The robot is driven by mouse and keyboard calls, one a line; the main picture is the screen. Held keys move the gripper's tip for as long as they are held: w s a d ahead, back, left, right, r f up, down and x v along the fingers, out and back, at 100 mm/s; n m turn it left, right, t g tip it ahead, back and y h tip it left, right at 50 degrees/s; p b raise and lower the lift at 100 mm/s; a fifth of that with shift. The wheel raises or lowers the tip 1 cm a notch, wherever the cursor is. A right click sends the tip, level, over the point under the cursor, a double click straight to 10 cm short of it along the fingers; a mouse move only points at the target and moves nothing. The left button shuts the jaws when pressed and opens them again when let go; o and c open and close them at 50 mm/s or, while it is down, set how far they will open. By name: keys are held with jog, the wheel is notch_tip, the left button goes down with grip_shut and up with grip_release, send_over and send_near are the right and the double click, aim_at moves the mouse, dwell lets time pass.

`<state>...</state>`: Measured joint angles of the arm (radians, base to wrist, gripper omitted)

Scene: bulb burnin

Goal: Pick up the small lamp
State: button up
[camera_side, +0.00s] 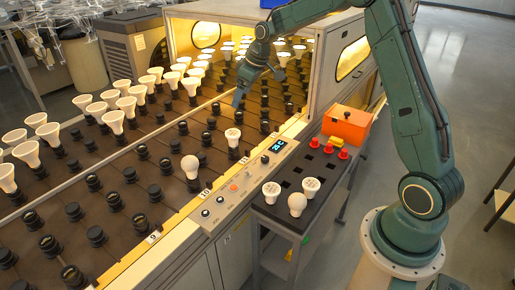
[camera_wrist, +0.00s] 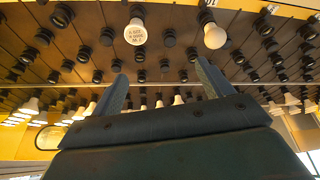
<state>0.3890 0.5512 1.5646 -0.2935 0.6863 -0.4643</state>
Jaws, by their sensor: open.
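Two smaller lamps stand upright in the near sockets: a round white bulb (camera_side: 190,166) and a flat-faced lamp (camera_side: 233,136). In the wrist view, the round bulb (camera_wrist: 215,37) and the flat-faced lamp with print on its face (camera_wrist: 135,33) show near the top. A round bulb (camera_side: 297,204) and two flat-faced lamps, left (camera_side: 271,190) and right (camera_side: 311,186), sit in the side tray. I cannot tell which is the small lamp. My gripper (camera_side: 259,86) is open and empty over the rack; its spread fingers show in the wrist view (camera_wrist: 160,65).
The dark socket rack (camera_side: 130,165) holds many empty black sockets and rows of larger white reflector lamps (camera_side: 137,92). The oven housing (camera_side: 325,65) rises close to my gripper. A control panel (camera_side: 245,183), the tray (camera_side: 330,172) and an orange box (camera_side: 347,126) line the near side.

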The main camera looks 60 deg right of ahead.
send_near(234, 132)
jog(key=shift+n+y, duration=0.3)
jog(key=shift+x, duration=3.35)
jog(key=shift+s, duration=0.15)
jog(key=shift+f, duration=0.15)
jog(key=shift+x, duration=2.55)
jog(key=shift+d, duration=0.15)
jog(key=shift+c, duration=0.5)
jog(key=c, duration=1)
